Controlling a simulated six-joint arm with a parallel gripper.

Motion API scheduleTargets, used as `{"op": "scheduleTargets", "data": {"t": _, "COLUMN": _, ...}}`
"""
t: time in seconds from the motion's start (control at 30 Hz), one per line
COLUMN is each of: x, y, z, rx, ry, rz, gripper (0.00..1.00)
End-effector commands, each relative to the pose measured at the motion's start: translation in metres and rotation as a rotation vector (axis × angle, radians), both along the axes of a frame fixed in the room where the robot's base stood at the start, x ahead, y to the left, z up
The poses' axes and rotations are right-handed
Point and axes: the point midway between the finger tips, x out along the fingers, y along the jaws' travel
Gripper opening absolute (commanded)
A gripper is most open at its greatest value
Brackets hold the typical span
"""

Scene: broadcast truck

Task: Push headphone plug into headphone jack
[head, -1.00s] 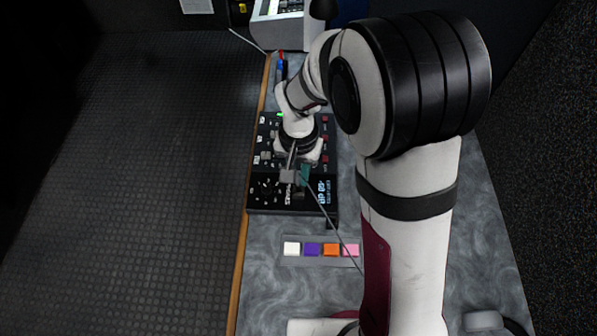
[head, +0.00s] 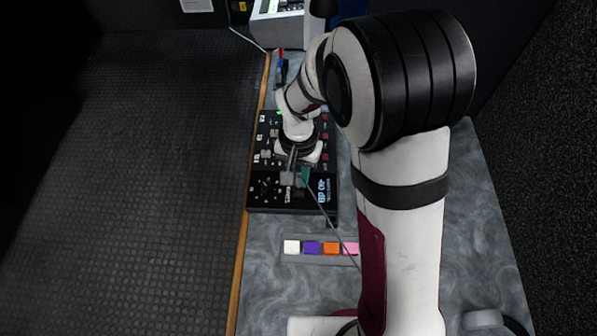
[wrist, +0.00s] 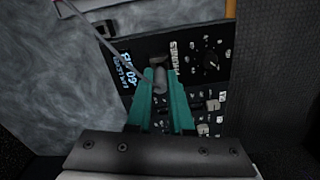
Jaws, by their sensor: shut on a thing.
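The black control panel (head: 264,201) lies on the desk in the head view, and its face with knobs and a lit display also shows in the wrist view (wrist: 194,66). My gripper (wrist: 161,88) has teal fingers and is shut on the grey headphone plug (wrist: 159,70), which shows between the fingertips. In the head view my gripper (head: 302,176) is over the near part of the panel. A thin grey cable (wrist: 99,40) runs to the plug from the upper left. The headphone jack cannot be made out, and whether the plug touches it cannot be told.
A strip with white (head: 291,247), purple, orange and pink blocks lies nearer on the grey desk (head: 262,290). Pens (head: 281,68) and a light-coloured device (head: 277,30) are at the far end. The desk's wooden edge (head: 239,258) runs along the left.

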Motion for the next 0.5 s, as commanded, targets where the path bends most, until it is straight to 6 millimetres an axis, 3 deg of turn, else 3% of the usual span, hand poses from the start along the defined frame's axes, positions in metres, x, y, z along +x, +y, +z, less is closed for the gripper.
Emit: {"op": "scheduleTargets", "data": {"t": 0.5, "x": 0.000, "y": 0.000, "z": -0.013, "rx": 0.000, "ry": 0.000, "rz": 0.000, "gripper": 0.00}}
